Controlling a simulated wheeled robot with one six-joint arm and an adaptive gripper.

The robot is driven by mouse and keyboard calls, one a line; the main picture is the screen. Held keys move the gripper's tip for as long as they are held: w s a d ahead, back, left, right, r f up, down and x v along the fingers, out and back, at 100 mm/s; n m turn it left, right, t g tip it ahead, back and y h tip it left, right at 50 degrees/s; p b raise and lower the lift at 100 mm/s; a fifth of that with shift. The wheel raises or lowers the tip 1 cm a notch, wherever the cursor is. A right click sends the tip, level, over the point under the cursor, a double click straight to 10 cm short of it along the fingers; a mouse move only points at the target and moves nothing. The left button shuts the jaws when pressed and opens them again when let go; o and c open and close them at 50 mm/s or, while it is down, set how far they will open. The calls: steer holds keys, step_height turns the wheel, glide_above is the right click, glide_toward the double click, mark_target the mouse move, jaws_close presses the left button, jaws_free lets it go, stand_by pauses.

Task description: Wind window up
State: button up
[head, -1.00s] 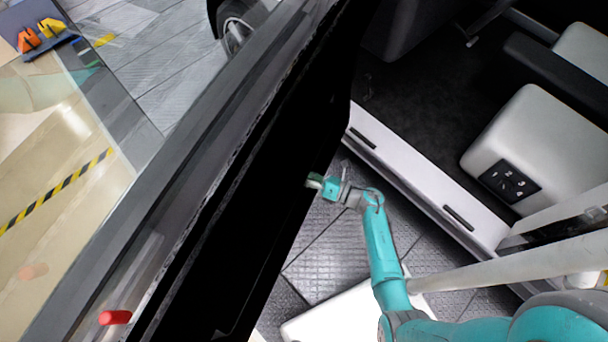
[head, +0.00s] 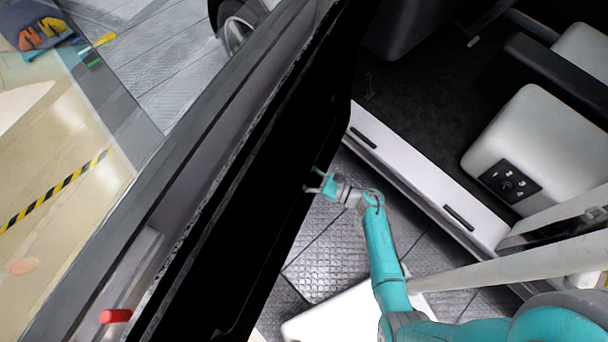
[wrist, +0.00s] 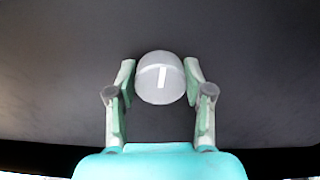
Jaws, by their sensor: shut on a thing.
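My gripper (head: 314,181) is at the inner face of the black door (head: 235,200) in the head view. In the wrist view, my gripper (wrist: 161,82) is shut on a round pale grey knob (wrist: 161,90), with a finger on each side. The knob has a white line that stands nearly upright. In the head view the knob cannot be made out against the dark door. The clear window pane (head: 125,110) shows beyond the door's top edge at the left, with the floor seen through it.
A red peg (head: 115,316) is on the door's top edge at the lower left. The cabin sill (head: 410,185) and a pale seat with a numbered black panel (head: 510,182) are to the right. Grey patterned floor (head: 325,265) lies between door and sill.

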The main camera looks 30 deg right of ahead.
steer(key=shift+f+n, duration=0.1)
steer(key=shift+n, duration=0.4)
steer(key=o, duration=1.2)
steer(key=shift+c, duration=0.2)
steer(key=v, duration=1.2)
